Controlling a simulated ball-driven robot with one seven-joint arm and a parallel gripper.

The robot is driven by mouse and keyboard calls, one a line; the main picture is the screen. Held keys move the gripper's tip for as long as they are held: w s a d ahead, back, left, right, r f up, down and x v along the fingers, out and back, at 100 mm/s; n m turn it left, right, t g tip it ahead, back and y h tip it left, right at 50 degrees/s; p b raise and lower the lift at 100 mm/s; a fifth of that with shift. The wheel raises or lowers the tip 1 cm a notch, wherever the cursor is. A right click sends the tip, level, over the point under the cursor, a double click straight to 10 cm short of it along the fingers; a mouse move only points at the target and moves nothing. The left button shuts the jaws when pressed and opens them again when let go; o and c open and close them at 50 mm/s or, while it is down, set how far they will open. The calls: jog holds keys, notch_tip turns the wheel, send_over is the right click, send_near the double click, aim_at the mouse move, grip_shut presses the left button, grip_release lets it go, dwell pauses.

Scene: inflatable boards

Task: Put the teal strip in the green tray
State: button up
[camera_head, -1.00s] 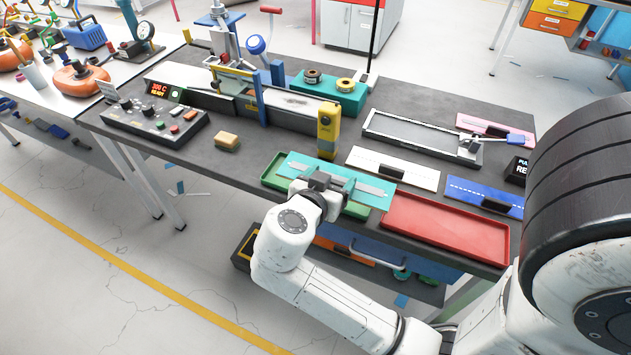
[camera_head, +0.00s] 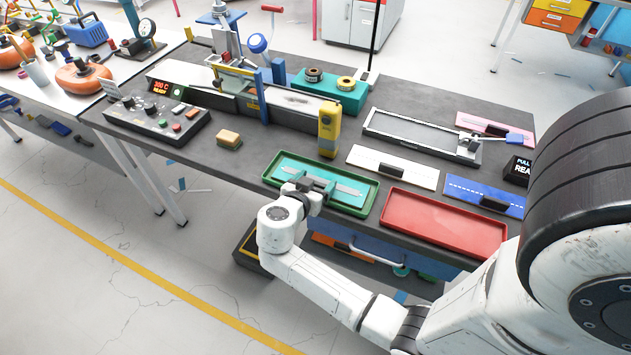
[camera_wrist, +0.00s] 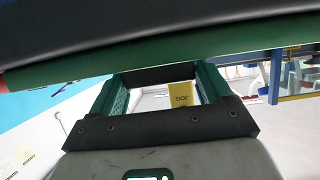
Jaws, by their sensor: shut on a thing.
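The teal strip (camera_head: 346,197) lies inside the rim of the green tray (camera_head: 371,205) at the bench's front edge in the head view.
A red tray (camera_head: 440,222) sits right of the green tray. A yellow upright device (camera_head: 329,130) stands behind it. A sponge-like block (camera_head: 229,138) and control box (camera_head: 155,120) are to the left. White (camera_head: 415,170) and blue (camera_head: 460,190) strips lie behind the red tray.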

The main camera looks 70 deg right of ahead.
jog(key=shift+f, duration=0.1)
jog(key=o, duration=1)
jog(key=s+b+v, duration=0.1)
jog(key=b+v, duration=0.2)
jog(key=v, duration=0.9)
jog(key=shift+s+a+f+n+t+y, duration=0.3)
jog(key=shift+s+a+f+n+y, duration=1.6)
jog(key=shift+n, duration=1.15)
jog(key=shift+s+a+f+n+t+y, duration=0.3)
jog(key=shift+s+a+f+n+y, duration=1.1)
jog(key=shift+a+n+y, duration=1)
jog(key=shift+s+a+f+n+t+y, duration=0.3)
jog(key=shift+s+a+f+n+y, duration=1.65)
jog(key=shift+n, duration=1.7)
jog(key=shift+w+d+r+y, duration=0.3)
jog(key=shift+w+d+y, duration=0.05)
jog(key=shift+d, duration=0.05)
